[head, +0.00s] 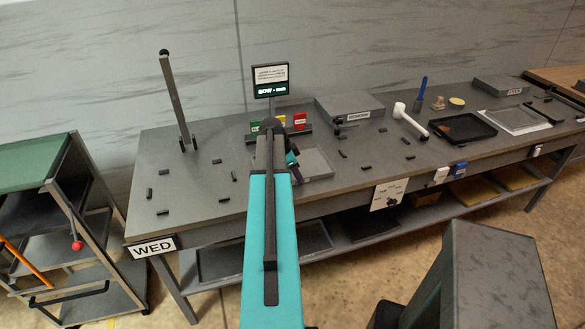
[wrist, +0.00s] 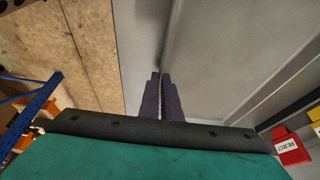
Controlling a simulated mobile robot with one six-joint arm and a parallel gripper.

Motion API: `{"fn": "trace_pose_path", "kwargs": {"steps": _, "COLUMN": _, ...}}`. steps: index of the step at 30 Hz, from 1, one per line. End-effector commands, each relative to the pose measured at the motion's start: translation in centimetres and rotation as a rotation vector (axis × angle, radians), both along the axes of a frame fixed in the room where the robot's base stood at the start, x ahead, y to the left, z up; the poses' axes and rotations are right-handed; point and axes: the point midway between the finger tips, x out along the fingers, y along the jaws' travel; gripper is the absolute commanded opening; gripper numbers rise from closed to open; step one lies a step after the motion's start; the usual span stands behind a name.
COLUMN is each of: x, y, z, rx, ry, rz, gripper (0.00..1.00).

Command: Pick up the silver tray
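The silver tray (head: 318,160) is a shallow grey tray at the middle of the workbench, in front of the colored bins; the arm hides its left part. In the wrist view, the tray (wrist: 210,50) fills the right of center, with its near wall running up from my fingertips. My gripper (wrist: 161,82) has its dark fingers nearly together, one on each side of that thin wall, and appears shut on it. Whether the tray is off the bench cannot be told.
A red REJECT bin (wrist: 291,148) stands close on the right in the wrist view. Several small black pieces lie around the tray. A display (head: 270,80) stands behind the bins, a grey box (head: 350,106) behind right. A tilted post (head: 174,98) and a cart (head: 75,200) are left.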

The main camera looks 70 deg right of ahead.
Motion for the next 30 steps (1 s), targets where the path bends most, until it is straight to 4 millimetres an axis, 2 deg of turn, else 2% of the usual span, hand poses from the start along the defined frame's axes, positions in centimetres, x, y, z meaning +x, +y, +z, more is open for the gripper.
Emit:
{"fn": "trace_pose_path", "kwargs": {"steps": 17, "x": 0.0, "y": -0.1, "z": 0.2, "rx": -0.002, "ry": -0.001, "rz": 0.0, "gripper": 0.0}}
{"fn": "trace_pose_path", "kwargs": {"steps": 30, "x": 0.0, "y": -0.1, "z": 2.6, "rx": -0.004, "ry": 0.0, "rz": 0.0, "gripper": 0.0}}
